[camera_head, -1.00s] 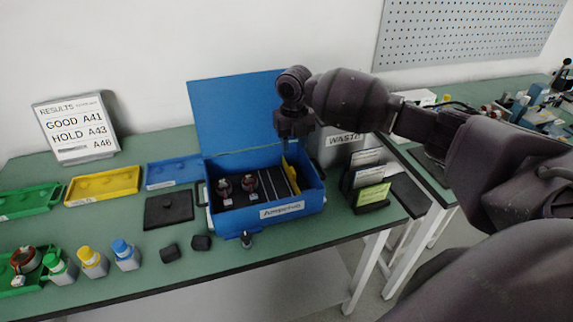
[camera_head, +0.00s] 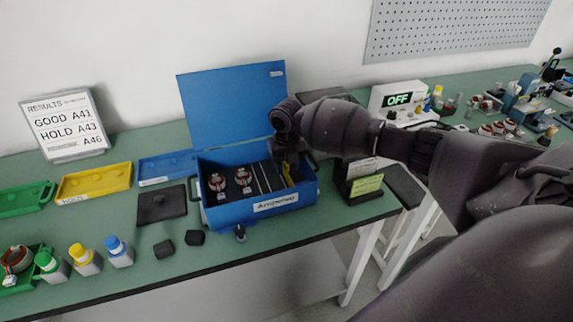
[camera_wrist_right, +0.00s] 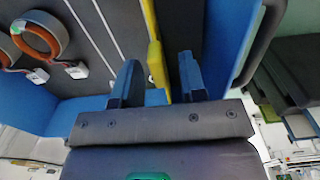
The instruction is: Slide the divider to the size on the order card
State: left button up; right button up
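The yellow divider (camera_head: 287,174) stands in the right part of the open blue box (camera_head: 230,214), beside black slots. In the right wrist view the divider (camera_wrist_right: 154,62) runs between the two blue fingers of my right gripper (camera_wrist_right: 158,75). The fingers are apart, one on each side of it, with a visible gap on both sides. In the head view my right gripper (camera_head: 287,158) is low over the box's right end and partly hides the divider. A black holder (camera_head: 357,192) right of the box carries a white card and a yellow-green card (camera_head: 367,185); their text is unreadable. My left gripper is out of view.
Two copper-ringed stators (camera_head: 242,177) sit in the box's left part. The raised blue lid (camera_head: 230,105) stands behind. Small bottles (camera_head: 119,252), coloured trays (camera_head: 95,182) and a results board (camera_head: 66,124) are to the left. The box's right wall (camera_wrist_right: 232,45) is close to the fingers.

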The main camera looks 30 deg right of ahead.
jog(key=shift+c, duration=0.4)
jog(key=c, duration=0.5)
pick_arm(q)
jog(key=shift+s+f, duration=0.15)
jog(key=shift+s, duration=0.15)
pick_arm(e)
grip_shut()
jog(key=shift+a, duration=0.1)
jog(key=a, duration=0.2)
jog(key=w+a, duration=0.1)
jog(key=a, duration=0.2)
jog(key=w+a, duration=0.1)
jog(key=a, duration=0.2)
jog(key=shift+w, duration=0.1)
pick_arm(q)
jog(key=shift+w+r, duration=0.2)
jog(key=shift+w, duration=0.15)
pick_arm(e)
jog(key=o, duration=0.6)
grip_release()
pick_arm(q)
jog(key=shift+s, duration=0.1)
